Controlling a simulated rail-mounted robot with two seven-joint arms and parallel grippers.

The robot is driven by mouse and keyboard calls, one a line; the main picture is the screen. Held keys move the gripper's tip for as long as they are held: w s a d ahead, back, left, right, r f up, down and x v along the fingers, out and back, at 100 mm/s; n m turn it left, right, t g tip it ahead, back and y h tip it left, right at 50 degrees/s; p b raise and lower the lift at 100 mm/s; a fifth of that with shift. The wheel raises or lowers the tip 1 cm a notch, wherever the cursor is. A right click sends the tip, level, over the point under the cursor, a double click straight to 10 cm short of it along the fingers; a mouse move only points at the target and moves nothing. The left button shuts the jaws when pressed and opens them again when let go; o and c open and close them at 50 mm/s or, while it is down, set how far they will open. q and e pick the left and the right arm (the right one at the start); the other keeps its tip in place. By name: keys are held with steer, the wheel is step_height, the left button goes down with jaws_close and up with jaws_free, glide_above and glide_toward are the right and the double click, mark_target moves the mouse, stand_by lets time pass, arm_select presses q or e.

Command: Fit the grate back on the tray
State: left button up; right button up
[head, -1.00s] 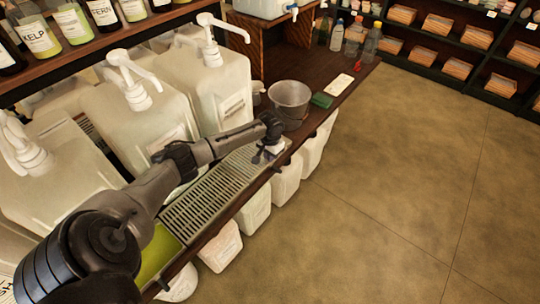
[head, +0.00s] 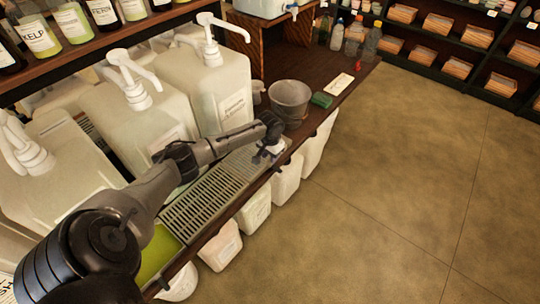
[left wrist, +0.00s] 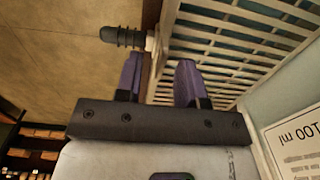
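The slatted grate (head: 205,205) lies along the tray in front of the big white jugs. It also shows in the left wrist view (left wrist: 235,38). At its near end a strip of the tray (head: 157,252) is uncovered and looks yellow-green inside. My left gripper (head: 265,154) is low over the far end of the tray, by the counter's front edge. In the left wrist view its two purple-padded fingers (left wrist: 158,80) stand apart, with a rim or edge behind the gap. I see no clear grip on it. My right gripper is not in view.
Several white pump jugs (head: 140,125) stand close behind the tray. A grey bucket (head: 289,98) and a green block (head: 321,99) stand beyond my gripper. White containers (head: 254,211) hang or stand below the counter's front edge. The floor at right is clear.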

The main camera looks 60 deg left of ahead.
arm_select(q)
steer(key=shift+r, duration=0.5)
step_height(320, 180, up, 13)
steer(key=p, duration=0.2)
steer(key=shift+d+f, duration=0.1)
steer(key=shift+f, duration=0.05)
